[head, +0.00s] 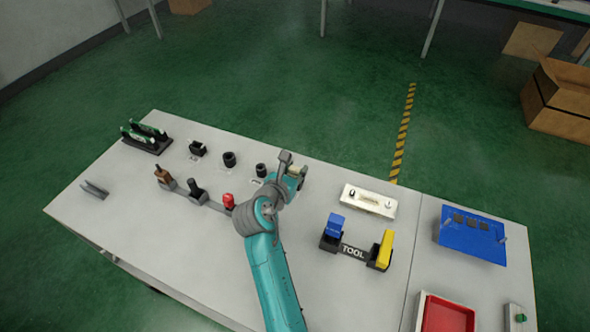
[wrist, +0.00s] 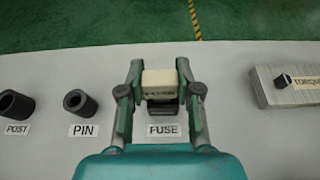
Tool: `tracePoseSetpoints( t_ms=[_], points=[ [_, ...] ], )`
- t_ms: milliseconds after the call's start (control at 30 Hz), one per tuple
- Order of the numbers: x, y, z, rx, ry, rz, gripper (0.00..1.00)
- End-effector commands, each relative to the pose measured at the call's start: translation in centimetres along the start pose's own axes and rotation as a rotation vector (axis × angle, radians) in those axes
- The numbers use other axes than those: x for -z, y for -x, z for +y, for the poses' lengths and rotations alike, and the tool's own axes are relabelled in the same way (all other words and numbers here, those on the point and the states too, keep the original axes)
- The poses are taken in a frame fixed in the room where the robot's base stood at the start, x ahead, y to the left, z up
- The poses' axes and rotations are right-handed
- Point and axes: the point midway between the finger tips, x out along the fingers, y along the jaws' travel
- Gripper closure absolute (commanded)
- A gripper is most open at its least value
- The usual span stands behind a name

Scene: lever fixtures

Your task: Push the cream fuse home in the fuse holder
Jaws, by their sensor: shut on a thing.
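The cream fuse (wrist: 159,84) is a small block in the middle of the wrist view, between the two fingers of my gripper (wrist: 160,88). My gripper is shut on it. The black fuse holder (wrist: 162,108) is directly below the fuse in the picture, behind the "FUSE" label; I cannot tell whether the fuse sits in it or just above it. In the head view my gripper (head: 297,172) is at the far edge of the table, and a little of the cream fuse (head: 293,168) shows; the holder is mostly hidden by my arm.
Black round sockets marked PIN (wrist: 80,102) and POST (wrist: 15,104) stand to the left. A pale block (wrist: 290,84) with a black knob is to the right. Tool handles (head: 196,190) and a TOOL rack (head: 355,250) flank my arm. A blue board (head: 470,238) lies farther right.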

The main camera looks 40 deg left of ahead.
Motion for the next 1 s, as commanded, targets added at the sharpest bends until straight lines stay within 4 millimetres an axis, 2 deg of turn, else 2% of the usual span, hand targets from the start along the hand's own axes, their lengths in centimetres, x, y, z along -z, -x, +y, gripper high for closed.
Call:
tracePoseSetpoints(
  t_ms=[33,133,167,567,1000],
  points=[
    [1.8,-0.2,-0.2,0.003,0.017,0.020,0.64],
    [1.8,-0.2,-0.2,0.003,0.017,0.020,0.39],
    [1.8,-0.2,-0.2,0.003,0.017,0.020,0.37],
    [1.8,0.4,-0.2,0.003,0.017,0.020,0.37],
    [0.4,6.3,0.0,-0.002,0.004,0.004,0.37]
  ],
)
